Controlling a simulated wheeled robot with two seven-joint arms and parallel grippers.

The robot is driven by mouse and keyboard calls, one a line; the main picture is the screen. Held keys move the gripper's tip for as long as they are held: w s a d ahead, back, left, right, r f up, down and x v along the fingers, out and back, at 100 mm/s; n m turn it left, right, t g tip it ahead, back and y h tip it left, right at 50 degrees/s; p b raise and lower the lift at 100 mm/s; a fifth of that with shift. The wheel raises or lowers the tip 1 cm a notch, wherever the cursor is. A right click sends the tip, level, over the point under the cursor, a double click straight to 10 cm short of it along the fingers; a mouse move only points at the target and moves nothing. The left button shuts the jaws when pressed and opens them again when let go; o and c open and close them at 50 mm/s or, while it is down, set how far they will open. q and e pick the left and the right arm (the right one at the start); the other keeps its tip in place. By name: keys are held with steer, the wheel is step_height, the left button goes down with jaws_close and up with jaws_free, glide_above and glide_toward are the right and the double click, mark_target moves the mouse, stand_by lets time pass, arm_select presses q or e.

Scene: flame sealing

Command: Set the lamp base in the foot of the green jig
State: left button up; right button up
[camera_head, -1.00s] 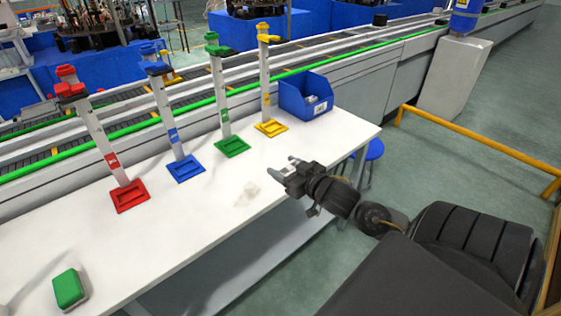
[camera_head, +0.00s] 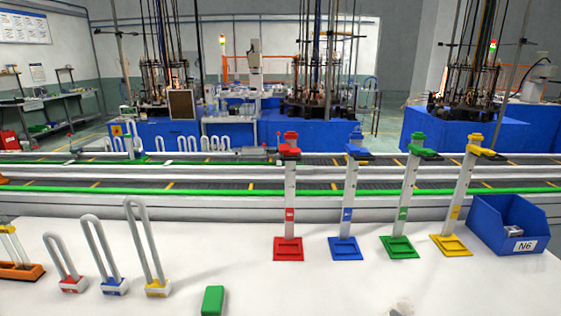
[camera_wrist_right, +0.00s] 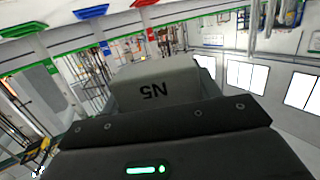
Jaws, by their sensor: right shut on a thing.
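The green jig (camera_head: 408,195) stands upright on the white table in the head view, with a flat green foot (camera_head: 398,247) and a green clamp at its top. In the right wrist view a green jig foot (camera_wrist_right: 22,38) shows at the upper left, apart from the held part. The lamp base (camera_wrist_right: 155,88) is a pale block marked N5, seen upside down in the right wrist view. My right gripper (camera_wrist_right: 160,108) is shut on it; the gripper's dark body hides its lower part. My left gripper is in neither view.
Red (camera_head: 289,249), blue (camera_head: 345,248) and yellow (camera_head: 451,245) jig feet flank the green one. A blue bin (camera_head: 507,225) marked N6 stands at right. U-shaped tubes (camera_head: 100,255) stand at left. A green block (camera_head: 212,300) lies in front. The middle front table is mostly clear.

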steer(key=shift+w+a+r, duration=0.3)
steer(key=shift+r, duration=0.3)
steer(key=a+r+n+g+y, duration=0.4)
steer(key=a, duration=0.4)
steer(key=a+r+n+g+y, duration=0.3)
steer(key=a+r+n+g, duration=0.1)
steer(key=a, duration=0.3)
steer(key=w+a+f+n+g, duration=0.1)
steer(key=w+f+n+g, duration=0.2)
steer(key=n+g, duration=0.6)
steer(key=shift+w+a+f+g, duration=0.15)
steer(key=shift+f+g, duration=1.25)
steer(key=shift+g, duration=0.6)
